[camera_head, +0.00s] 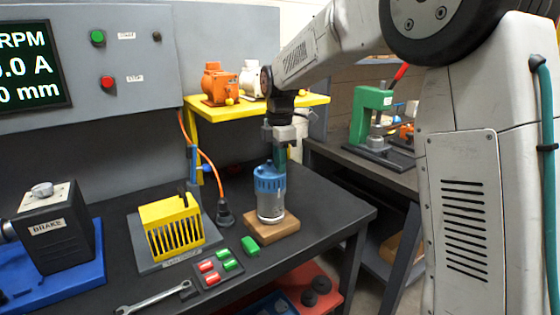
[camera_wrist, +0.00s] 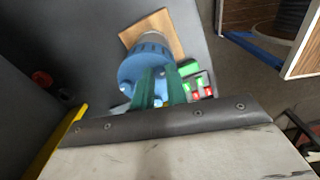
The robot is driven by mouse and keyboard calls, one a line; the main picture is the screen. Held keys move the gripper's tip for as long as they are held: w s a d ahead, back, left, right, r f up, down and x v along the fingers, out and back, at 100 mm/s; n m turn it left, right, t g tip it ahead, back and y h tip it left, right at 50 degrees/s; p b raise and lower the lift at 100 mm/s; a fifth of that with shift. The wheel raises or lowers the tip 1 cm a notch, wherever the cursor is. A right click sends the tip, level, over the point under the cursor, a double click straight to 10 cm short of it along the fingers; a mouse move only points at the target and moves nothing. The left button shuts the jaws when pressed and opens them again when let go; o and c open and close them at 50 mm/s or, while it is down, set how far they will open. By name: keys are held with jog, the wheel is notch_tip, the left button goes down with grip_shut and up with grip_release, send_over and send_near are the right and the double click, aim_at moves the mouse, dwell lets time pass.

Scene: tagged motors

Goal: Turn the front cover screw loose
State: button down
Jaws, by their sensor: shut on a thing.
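A motor with a blue ribbed cover (camera_head: 269,180) and a silver body stands upright on a wooden block (camera_head: 271,228) near the right end of the dark bench. In the wrist view the blue cover (camera_wrist: 140,62) lies under my fingers, with small pale screw heads near its edge. My gripper (camera_head: 281,160) comes down on the cover from above. Its green fingers (camera_wrist: 160,92) are close together at the cover's rim, shut on what looks like a front cover screw, mostly hidden between them.
A yellow slotted guard (camera_head: 172,228) stands left of the motor. A tray of red and green pieces (camera_head: 218,266) and a wrench (camera_head: 152,297) lie in front. A black cone with an orange cable (camera_head: 224,214) stands close by. A yellow shelf (camera_head: 255,108) overhangs behind.

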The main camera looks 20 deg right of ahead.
jog(key=c, duration=1.4)
grip_release()
jog(key=shift+f, duration=0.15)
notch_tip(320, 180, up, 8)
jog(key=shift+f, duration=0.1)
